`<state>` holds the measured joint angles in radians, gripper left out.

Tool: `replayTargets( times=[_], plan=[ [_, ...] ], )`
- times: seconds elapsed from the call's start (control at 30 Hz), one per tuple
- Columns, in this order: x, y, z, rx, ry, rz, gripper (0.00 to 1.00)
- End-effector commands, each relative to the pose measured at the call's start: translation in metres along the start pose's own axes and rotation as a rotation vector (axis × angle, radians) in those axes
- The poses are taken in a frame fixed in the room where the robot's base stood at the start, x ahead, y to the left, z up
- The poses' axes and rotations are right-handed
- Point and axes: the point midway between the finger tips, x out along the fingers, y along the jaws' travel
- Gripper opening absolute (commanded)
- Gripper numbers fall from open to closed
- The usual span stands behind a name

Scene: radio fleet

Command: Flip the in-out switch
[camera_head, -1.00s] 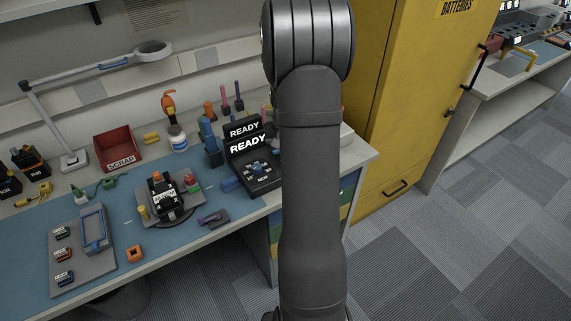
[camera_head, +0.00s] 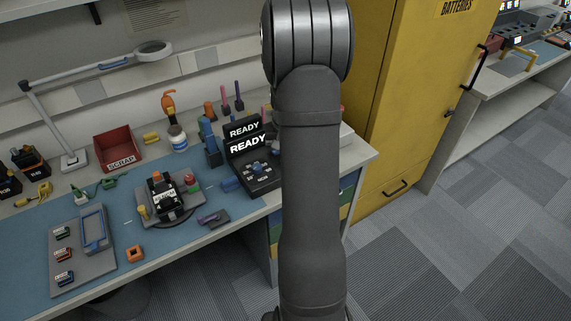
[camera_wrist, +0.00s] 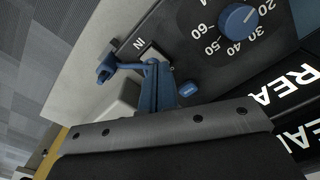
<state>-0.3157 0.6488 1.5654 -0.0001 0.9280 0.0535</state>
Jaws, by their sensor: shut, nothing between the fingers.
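The black console (camera_head: 262,181) with READY screens stands at the right end of the blue mat. It also fills the upper right of the wrist view (camera_wrist: 190,60), with a blue dial knob (camera_wrist: 239,18) and an upside-down IN label. A blue lever-like part (camera_wrist: 106,70), which seems to be the in-out switch, juts left beside that label. My gripper (camera_wrist: 153,70) is shut and empty, its blue fingertips close to the lever's inner end; I cannot tell whether they touch. In the head view, my arm hides the gripper and the console's right side.
A small blue button (camera_wrist: 190,88) lies just right of my fingers. On the bench are a device on a round stand (camera_head: 165,195), a grey plate (camera_head: 78,265), a red SCRAP bin (camera_head: 117,150) and a glue bottle (camera_head: 177,137). A yellow cabinet (camera_head: 400,110) stands to the right.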

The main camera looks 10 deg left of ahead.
Motion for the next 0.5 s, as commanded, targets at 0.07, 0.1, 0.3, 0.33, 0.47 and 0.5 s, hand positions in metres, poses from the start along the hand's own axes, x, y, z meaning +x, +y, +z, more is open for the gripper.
replayTargets(
  times=[0.07, 0.1, 0.3, 0.33, 0.47, 0.5],
  plan=[
    [-0.008, 0.000, -0.001, 0.000, 0.003, 0.000, 0.00],
    [-0.011, 0.000, -0.001, 0.000, 0.003, 0.000, 0.00],
    [-0.027, 0.000, -0.001, 0.000, 0.003, 0.000, 0.00],
    [-0.029, 0.000, -0.001, 0.000, 0.003, 0.000, 0.00],
    [-0.040, 0.000, -0.001, 0.000, 0.003, 0.000, 0.00],
    [-0.043, 0.000, 0.000, 0.000, 0.002, 0.000, 0.00]
  ],
)
